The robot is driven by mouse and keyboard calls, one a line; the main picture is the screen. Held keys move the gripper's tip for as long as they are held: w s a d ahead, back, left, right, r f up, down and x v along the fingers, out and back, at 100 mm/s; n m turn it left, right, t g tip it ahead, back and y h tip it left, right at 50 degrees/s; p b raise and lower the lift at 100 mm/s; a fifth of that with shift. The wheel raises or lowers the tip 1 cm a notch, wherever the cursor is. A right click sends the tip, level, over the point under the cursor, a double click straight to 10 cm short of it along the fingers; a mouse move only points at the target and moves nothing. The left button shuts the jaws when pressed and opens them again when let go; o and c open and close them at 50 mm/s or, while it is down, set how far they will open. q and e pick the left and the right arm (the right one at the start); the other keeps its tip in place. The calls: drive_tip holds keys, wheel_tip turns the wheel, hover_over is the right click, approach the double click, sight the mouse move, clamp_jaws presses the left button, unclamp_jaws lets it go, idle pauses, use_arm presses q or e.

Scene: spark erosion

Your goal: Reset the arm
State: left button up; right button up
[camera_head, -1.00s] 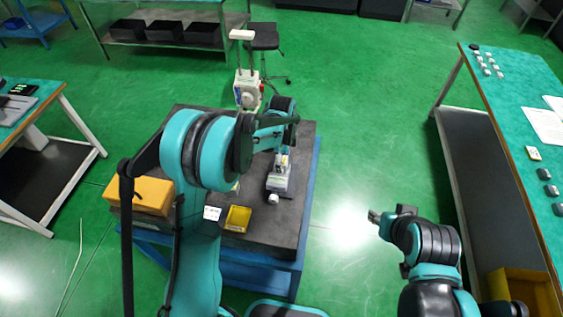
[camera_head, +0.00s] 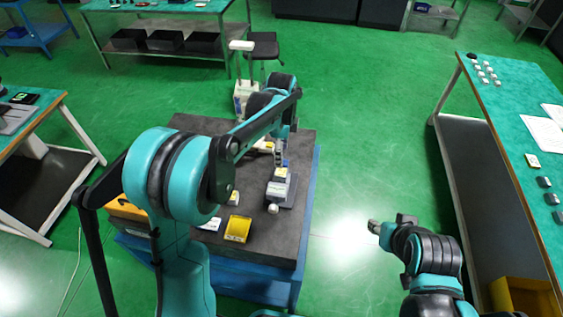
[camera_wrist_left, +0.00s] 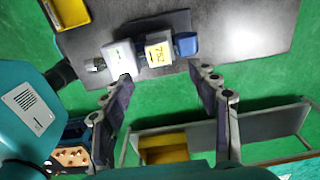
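My left arm reaches from the left over a dark-topped table (camera_head: 290,232). My left gripper (camera_head: 279,152) hangs above the far part of a small grey-white device (camera_head: 281,188) on that table. In the left wrist view the two fingers of my left gripper (camera_wrist_left: 165,95) stand wide apart with nothing held between them. The device, with a yellow label (camera_wrist_left: 158,54) and a blue end (camera_wrist_left: 186,44), lies beyond the fingertips. My right gripper (camera_head: 374,227) is over the floor right of the table, too small to read its fingers.
A yellow tray (camera_head: 237,229) is on the dark table; an orange case (camera_head: 128,212) is partly behind my left arm. A green-topped bench (camera_head: 512,118) stands at right, another table (camera_head: 25,120) at left, and a stool (camera_head: 264,45) behind.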

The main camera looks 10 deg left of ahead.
use_arm(q)
drive_tip(key=shift+r, duration=0.9)
drive_tip(key=s+a+f+n+t+b, duration=0.3)
drive_tip(key=s+f+n+b, duration=0.3)
drive_tip(key=s, duration=0.5)
drive_tip(key=s+a+f+n+t+b, duration=0.3)
drive_tip(key=s+f+n+b, duration=0.4)
drive_tip(key=s+n+b, duration=0.4)
drive_tip(key=shift+s+n+t, duration=0.5)
drive_tip(key=shift+s+t, duration=0.1)
drive_tip(key=shift+s, duration=0.05)
drive_tip(key=shift+f, duration=0.1)
